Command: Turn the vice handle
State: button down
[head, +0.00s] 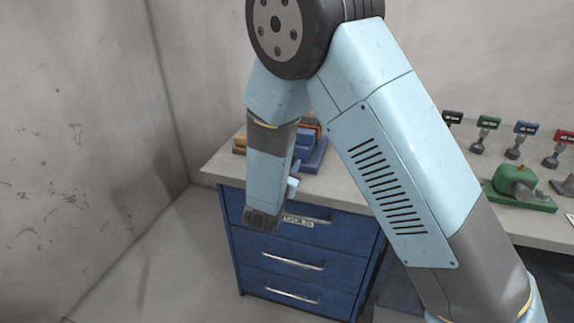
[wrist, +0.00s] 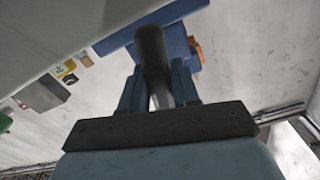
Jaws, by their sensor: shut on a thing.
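The blue vice (head: 315,152) stands at the left end of the bench, partly hidden behind my arm in the head view. Its blue body (wrist: 175,38) also shows in the wrist view, beyond the fingers. The vice handle (wrist: 150,48), a dark grey round bar, runs between the two blue fingers of my gripper (wrist: 158,85). My gripper is shut on this bar, with one finger on each side. In the head view my wrist hangs in front of the bench edge, and the fingers and handle are mostly hidden there.
A blue cabinet (head: 290,246) with metal drawer handles stands under the grey bench (head: 345,178). Small labelled stands and a green device (head: 518,184) are farther right on the bench. A wall is close on the left, with bare floor in front of it.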

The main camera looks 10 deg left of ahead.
jog(key=m, duration=0.5)
jog(key=shift+s+f, duration=0.1)
jog(key=shift+f, duration=0.1)
jog(key=c, duration=1.8)
grip_release()
jog(key=shift+d+m, duration=0.1)
jog(key=shift+m, duration=0.8)
jog(key=shift+c, duration=0.2)
jog(key=shift+d+f, duration=0.1)
jog(key=o, duration=0.8)
jog(key=shift+o, duration=0.6)
jog(key=s+a, duration=0.1)
jog(key=s, duration=1.2)
jog(key=shift+s, duration=0.35)
